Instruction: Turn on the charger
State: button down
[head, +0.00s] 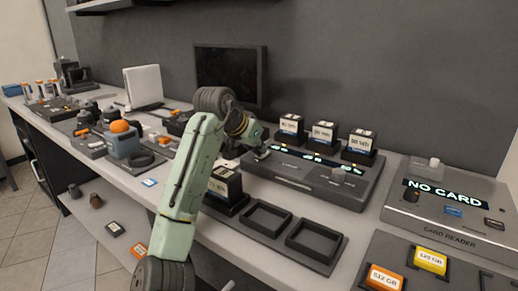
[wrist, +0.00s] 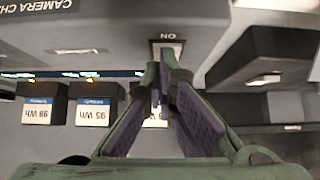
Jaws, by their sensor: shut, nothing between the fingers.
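The charger (head: 305,181) is a long dark box on the counter, with three batteries (head: 291,127) standing upright along its back. A strip on its top shows small lit marks. In the wrist view the charger's front (wrist: 100,45) is upside down, with part of the words "CAMERA CHA" showing. A pale switch plate marked "ON" (wrist: 168,42) sits at the fingertips. My gripper (head: 260,153) is over the charger's left end. Its fingers (wrist: 164,72) are closed and empty, at or just before the switch plate. They hide the switch itself; I cannot tell whether they touch it.
A battery (head: 224,183) stands in a holder before the charger, beside two empty trays (head: 268,218). A card reader (head: 448,215) showing "NO CARD" is at the right. Orange and yellow cards (head: 431,261) lie at front right. A black monitor (head: 230,75) stands behind my arm.

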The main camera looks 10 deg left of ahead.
aim_at(263, 156)
jog(key=shift+w+d+r+p, duration=0.2)
jog(key=shift+w+r+p, duration=0.1)
jog(key=shift+p, duration=0.2)
jog(key=shift+w+d+p, duration=0.15)
jog(key=shift+w+p, duration=0.25)
jog(key=shift+r, duration=0.1)
jog(key=shift+r+p, duration=0.3)
jog(key=shift+p, duration=0.1)
notch_tip(263, 156, up, 4)
jog(key=p, duration=0.4)
jog(key=shift+s+f, duration=0.1)
jog(key=shift+s, duration=0.05)
jog(key=s+f+b+v, duration=0.1)
jog(key=b+v, duration=0.2)
jog(key=v, duration=0.6)
jog(key=shift+s+a, duration=0.35)
jog(key=shift+a, duration=0.1)
jog(key=shift+r, duration=0.1)
